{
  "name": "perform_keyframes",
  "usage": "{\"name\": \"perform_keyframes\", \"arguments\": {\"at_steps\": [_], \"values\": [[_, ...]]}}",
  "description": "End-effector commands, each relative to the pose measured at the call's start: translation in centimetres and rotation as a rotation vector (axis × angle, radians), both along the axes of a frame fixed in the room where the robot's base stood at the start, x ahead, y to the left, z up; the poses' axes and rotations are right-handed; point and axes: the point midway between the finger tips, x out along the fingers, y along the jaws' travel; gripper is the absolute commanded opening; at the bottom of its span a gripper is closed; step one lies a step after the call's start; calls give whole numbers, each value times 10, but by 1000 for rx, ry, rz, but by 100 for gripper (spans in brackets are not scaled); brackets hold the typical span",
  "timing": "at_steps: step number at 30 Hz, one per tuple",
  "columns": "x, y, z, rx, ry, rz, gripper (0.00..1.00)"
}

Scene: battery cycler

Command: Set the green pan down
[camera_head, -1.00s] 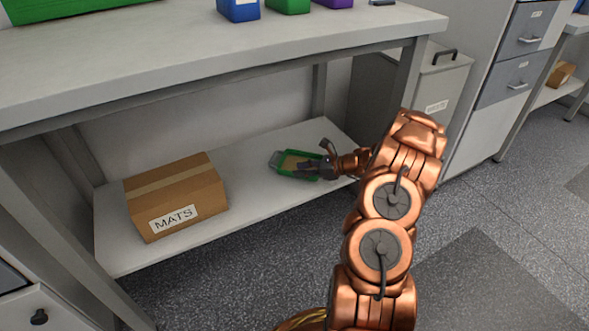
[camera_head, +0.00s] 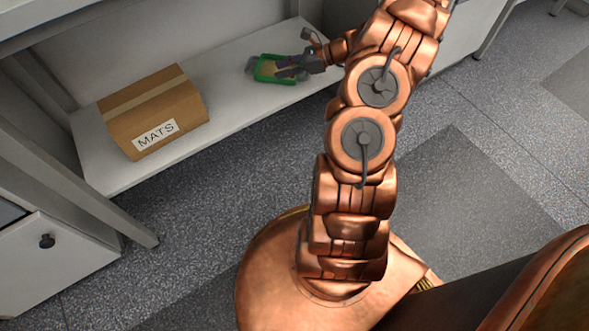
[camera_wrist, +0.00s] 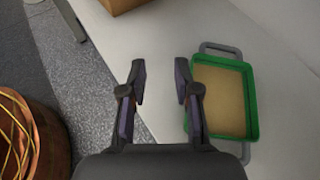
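The green pan (camera_head: 262,79) is a shallow rectangular tray with grey end handles and a tan inside. It lies on the low shelf (camera_head: 235,110), near its right end. In the wrist view the pan (camera_wrist: 251,112) is right of my gripper (camera_wrist: 160,78). My gripper is open, with nothing between its fingers but a view of the shelf and its edge. The right finger overlaps the pan's left rim in this view; I cannot tell whether it touches. In the head view my gripper (camera_head: 292,67) covers part of the pan's right side.
A cardboard box labelled MATS (camera_head: 153,108) stands on the shelf left of the pan, with bare shelf between. The bench top is above the shelf, and a bench leg (camera_head: 75,180) stands at left. Open grey floor (camera_head: 210,215) lies in front.

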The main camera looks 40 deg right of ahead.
Motion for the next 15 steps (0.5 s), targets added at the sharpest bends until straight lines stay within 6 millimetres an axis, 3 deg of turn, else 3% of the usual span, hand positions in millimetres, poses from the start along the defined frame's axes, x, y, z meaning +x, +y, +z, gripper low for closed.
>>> {"name": "perform_keyframes", "arguments": {"at_steps": [3,8,15], "values": [[-1,56,30,-69,-34,164,31],[-17,123,59,-157,-76,377,31],[-62,207,92,-295,-140,693,31]]}}
